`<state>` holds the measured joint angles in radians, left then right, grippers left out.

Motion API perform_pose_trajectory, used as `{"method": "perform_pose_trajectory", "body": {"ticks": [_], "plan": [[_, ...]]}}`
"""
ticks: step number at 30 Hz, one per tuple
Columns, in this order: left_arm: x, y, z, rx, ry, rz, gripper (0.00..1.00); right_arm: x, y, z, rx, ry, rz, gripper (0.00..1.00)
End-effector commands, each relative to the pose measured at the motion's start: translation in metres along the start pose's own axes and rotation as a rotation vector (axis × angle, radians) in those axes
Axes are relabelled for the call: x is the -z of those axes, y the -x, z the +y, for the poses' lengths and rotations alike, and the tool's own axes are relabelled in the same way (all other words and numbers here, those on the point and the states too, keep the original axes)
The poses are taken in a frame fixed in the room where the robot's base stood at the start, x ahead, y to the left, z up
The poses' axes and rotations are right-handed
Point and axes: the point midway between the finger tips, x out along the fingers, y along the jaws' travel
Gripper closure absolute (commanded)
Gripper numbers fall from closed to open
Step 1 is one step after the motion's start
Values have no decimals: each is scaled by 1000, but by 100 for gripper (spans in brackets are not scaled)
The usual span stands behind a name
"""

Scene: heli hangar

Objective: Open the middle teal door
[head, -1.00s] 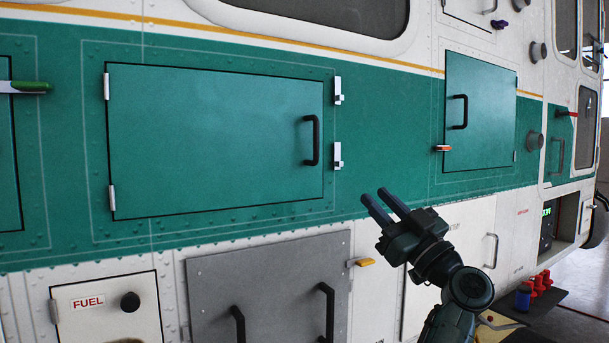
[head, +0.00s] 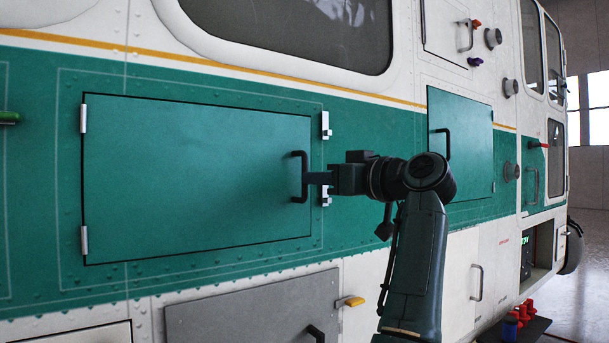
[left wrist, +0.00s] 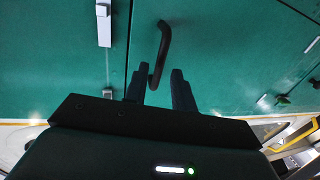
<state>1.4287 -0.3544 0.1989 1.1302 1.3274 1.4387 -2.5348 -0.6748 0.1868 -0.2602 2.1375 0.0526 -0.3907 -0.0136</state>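The middle teal door (head: 190,175) is a wide panel lying flush in the aircraft's side, with pale hinges on its left edge. Its black bar handle (head: 301,177) stands upright near the right edge. Two pale latches (head: 326,125) sit just right of that edge; my gripper partly covers the lower one. My left gripper (head: 316,178) is at the handle, coming from the right. In the left wrist view its fingers (left wrist: 160,86) are apart, with one end of the handle (left wrist: 164,45) between them. I cannot tell whether they touch it. My right gripper is not in view.
Another teal door (head: 465,150) with a black handle is to the right, partly behind my arm. A grey panel (head: 240,310) with a yellow latch (head: 350,301) lies below. Small knobs stick out at the upper right. Hangar floor (head: 580,290) shows at far right.

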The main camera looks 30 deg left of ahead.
Motion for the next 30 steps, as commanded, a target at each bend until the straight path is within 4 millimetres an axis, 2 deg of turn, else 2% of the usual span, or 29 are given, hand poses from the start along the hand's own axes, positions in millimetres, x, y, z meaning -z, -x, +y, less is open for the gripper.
{"method": "perform_pose_trajectory", "body": {"ticks": [3,7,12,20,27,30], "plan": [[1,-22,-1,4,-1,1,74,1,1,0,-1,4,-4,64],[0,-37,0,2,-1,1,74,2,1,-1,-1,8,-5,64],[0,-45,0,0,-1,1,74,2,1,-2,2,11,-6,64],[0,-46,0,0,-1,1,75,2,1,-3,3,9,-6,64],[0,-45,0,0,0,0,94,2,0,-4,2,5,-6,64],[0,-45,0,0,0,0,100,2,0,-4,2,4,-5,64]]}}
